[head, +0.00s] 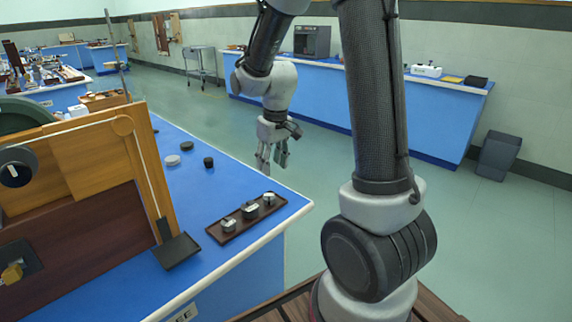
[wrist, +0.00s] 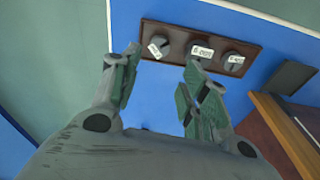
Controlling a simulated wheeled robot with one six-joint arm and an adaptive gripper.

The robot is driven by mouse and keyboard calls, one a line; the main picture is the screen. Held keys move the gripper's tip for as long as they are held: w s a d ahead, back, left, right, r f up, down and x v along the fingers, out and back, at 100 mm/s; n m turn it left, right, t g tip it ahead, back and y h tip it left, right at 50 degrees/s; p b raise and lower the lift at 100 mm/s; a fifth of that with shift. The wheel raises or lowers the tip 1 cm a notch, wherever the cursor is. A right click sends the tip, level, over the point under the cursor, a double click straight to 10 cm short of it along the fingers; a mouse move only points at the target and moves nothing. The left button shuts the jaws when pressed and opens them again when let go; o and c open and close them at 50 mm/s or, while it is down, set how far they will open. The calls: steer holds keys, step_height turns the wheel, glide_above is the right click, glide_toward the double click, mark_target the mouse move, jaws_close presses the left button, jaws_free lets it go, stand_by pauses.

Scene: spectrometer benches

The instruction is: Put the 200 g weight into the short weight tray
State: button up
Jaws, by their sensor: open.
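A dark brown tray (head: 228,235) holds three grey weights in a row near the front corner of the blue bench. The tray (wrist: 180,31) and its weights also show in the wrist view. There, a left weight (wrist: 158,46), a middle weight (wrist: 200,50) and a right weight (wrist: 234,62) carry white labels, too blurred to tell surely which is 200 g. My gripper (head: 272,165) is open and empty, apart from the tray. In the wrist view its fingers (wrist: 160,83) point toward the tray's left and middle weights. I cannot tell whether this tray is the short weight tray.
A wooden apparatus (head: 90,165) stands left, with a flat black plate (head: 177,250) at its foot. A large black disc (head: 187,147), a grey disc (head: 172,160) and a small black cylinder (head: 208,162) lie behind the tray. Clear blue bench lies between them.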

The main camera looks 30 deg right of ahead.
steer(key=s+d+r+m+t, duration=0.1)
steer(key=s+r, duration=0.6)
steer(key=s, duration=0.4)
steer(key=s+d+r+m+t, duration=0.1)
steer(key=s+r, duration=0.7)
steer(key=s, duration=0.3)
steer(key=shift+s+t, duration=0.2)
steer(key=shift+t, duration=0.2)
